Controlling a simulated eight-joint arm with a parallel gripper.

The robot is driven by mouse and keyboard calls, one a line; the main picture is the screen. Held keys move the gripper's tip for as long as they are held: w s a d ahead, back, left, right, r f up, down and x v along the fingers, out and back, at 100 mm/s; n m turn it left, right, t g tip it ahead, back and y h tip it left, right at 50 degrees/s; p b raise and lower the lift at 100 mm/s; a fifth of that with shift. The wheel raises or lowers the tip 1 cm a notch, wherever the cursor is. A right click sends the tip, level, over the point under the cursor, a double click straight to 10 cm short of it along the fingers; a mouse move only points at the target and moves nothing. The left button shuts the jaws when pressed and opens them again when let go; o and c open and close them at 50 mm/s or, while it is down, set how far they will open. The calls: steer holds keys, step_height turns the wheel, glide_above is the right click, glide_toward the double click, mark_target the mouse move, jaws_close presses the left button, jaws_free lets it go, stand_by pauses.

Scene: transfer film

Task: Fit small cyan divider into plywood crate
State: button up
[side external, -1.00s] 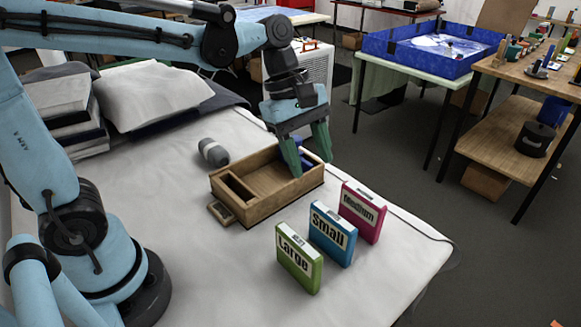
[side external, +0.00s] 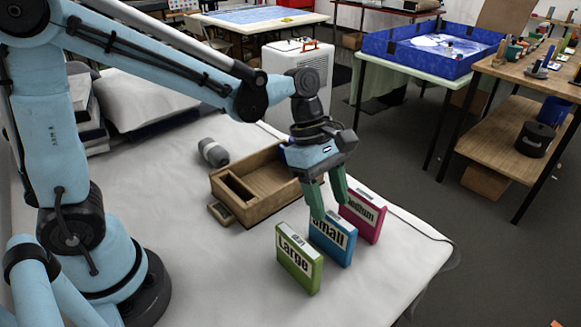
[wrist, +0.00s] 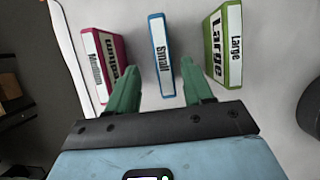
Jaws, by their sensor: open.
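The small cyan divider (side external: 332,243), labelled "Small", stands upright on the white table between two other dividers. It also shows in the wrist view (wrist: 161,58), upright between my fingers' lines and beyond their tips. My gripper (side external: 329,205) has green fingers, is open and empty, and hangs just above the cyan divider, hiding part of its top edge and label. In the wrist view my gripper (wrist: 160,85) has one finger to each side of the cyan divider. The plywood crate (side external: 238,212) sits on the table behind and left of the dividers, with a partition near its left end.
A green "Large" divider (side external: 299,258) stands to the left of the cyan one, and a magenta "Medium" divider (side external: 363,218) to the right. A grey roll (side external: 213,152) and a small wooden box (side external: 221,213) lie by the crate. The table front is clear.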

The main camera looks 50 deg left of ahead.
mark_target(331, 214)
steer(key=x, duration=0.3)
steer(key=shift+s+d+f, duration=0.15)
steer(key=shift+s+d, duration=0.1)
steer(key=shift+d, duration=0.1)
steer(key=shift+d+f, duration=0.15)
steer(key=shift+f, duration=0.35)
steer(key=shift+f, duration=0.2)
jaws_close()
